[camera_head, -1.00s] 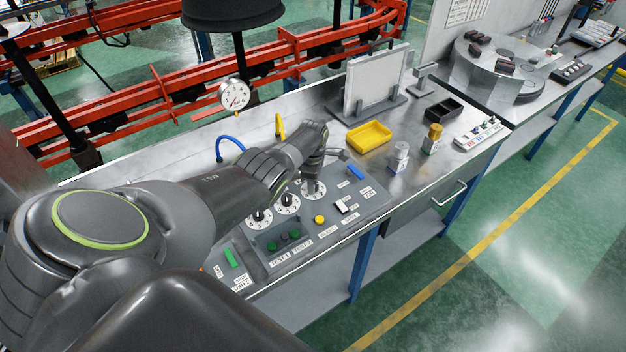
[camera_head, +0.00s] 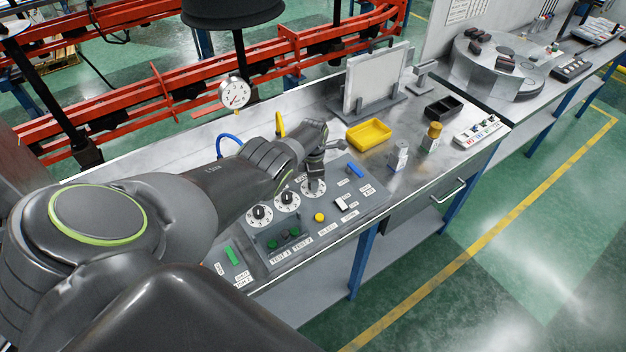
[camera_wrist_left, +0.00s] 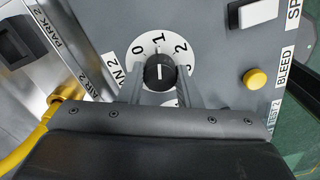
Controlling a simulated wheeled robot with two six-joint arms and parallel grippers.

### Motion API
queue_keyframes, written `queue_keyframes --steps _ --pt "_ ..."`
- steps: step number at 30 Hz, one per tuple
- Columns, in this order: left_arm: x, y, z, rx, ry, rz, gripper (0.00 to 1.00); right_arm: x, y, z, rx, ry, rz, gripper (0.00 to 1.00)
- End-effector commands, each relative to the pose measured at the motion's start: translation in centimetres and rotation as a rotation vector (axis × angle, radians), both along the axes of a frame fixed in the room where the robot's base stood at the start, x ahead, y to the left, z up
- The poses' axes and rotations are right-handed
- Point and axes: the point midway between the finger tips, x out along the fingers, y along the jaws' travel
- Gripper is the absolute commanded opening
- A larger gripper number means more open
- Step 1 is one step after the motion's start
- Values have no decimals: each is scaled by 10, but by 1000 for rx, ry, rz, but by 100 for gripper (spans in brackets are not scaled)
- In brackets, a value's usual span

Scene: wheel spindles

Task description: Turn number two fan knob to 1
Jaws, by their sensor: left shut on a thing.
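The number two fan knob (camera_wrist_left: 160,72) is black with a white line and sits on a white dial (camera_wrist_left: 138,70) marked 0, 1, 2 and more. A partly hidden label ending in "N 2" (camera_wrist_left: 114,75) is beside it. The white line points up toward the 1. My left gripper (camera_wrist_left: 160,83) is shut on the knob, one finger on each side, hiding the lower dial. In the head view my left gripper (camera_head: 314,180) is over the rightmost of three white dials (camera_head: 315,189). My right gripper is not in view.
Two more dial knobs (camera_head: 261,214) (camera_head: 288,200) are left of the gripper. A yellow button (camera_head: 319,217), a white switch (camera_head: 340,204) and a blue switch (camera_head: 355,170) are close by. A yellow tray (camera_head: 369,135) stands behind the panel. The bench's right front has some bare room.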

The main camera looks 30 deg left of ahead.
Motion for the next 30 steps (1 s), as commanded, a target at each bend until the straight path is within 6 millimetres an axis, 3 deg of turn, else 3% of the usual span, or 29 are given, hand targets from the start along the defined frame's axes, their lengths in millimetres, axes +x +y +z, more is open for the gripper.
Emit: queue_keyframes --steps 6,7,12,23,30 --pt "2 1 3 3 -6 -1 8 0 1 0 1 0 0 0" --pt "2 1 3 3 -6 -1 33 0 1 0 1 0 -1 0" --pt "2 1 2 1 -4 -1 52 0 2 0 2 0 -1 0" --pt "1 0 6 0 -1 -1 52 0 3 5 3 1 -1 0" --pt "0 1 39 1 -3 -2 52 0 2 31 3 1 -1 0"
